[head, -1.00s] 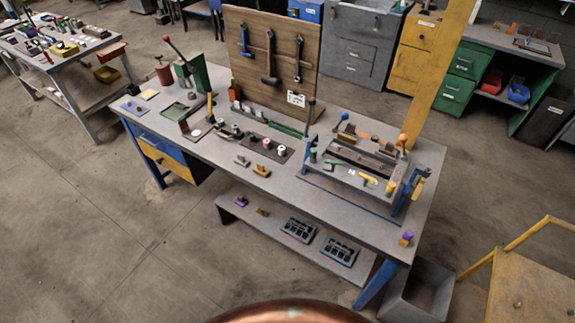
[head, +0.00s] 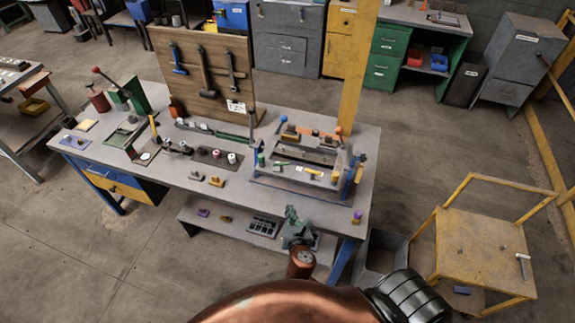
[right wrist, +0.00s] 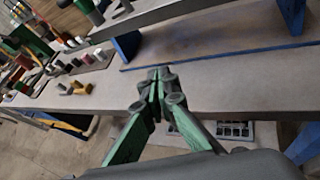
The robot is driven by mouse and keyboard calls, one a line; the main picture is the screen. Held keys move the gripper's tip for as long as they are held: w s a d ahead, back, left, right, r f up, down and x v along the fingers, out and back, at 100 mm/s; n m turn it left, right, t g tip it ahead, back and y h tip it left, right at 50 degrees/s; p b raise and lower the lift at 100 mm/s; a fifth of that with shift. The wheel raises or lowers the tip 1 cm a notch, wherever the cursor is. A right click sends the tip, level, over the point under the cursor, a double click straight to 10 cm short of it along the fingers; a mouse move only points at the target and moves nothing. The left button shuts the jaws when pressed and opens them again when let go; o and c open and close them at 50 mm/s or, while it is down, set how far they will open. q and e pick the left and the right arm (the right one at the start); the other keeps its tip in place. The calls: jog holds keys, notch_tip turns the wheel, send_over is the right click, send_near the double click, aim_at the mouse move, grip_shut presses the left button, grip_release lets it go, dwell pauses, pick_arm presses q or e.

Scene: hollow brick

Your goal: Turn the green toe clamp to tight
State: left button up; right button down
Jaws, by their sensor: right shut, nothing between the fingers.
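The green toe clamp appears to be the small green upright piece (head: 261,159) at the left front of the grey-and-blue fixture (head: 300,181) on the workbench; its setting is too small to read. A flat green piece (head: 280,165) lies beside it. My right gripper (head: 290,211) is in front of the bench edge, below and apart from the fixture. In the right wrist view its green-sided fingers (right wrist: 158,76) meet at the tips, shut and empty, with the bench top behind them. My left gripper is not in view.
Small pink and white parts (head: 223,156) and a tan block (head: 216,181) lie left of the fixture. A lower shelf with a black tray (head: 263,226) is under the bench. A grey bin (head: 384,252) and yellow cart (head: 480,250) stand right.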

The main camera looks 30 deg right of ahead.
notch_tip(320, 180, up, 11)
jog(key=n+t+h, duration=0.1)
jog(key=n+t, duration=0.1)
jog(key=p, duration=0.2)
send_near(281, 168)
jog(key=w+d, duration=0.4)
jog(key=w, duration=0.1)
jog(key=shift+d+r, duration=0.25)
jog(key=shift+d, duration=0.1)
jog(key=shift+w, duration=0.15)
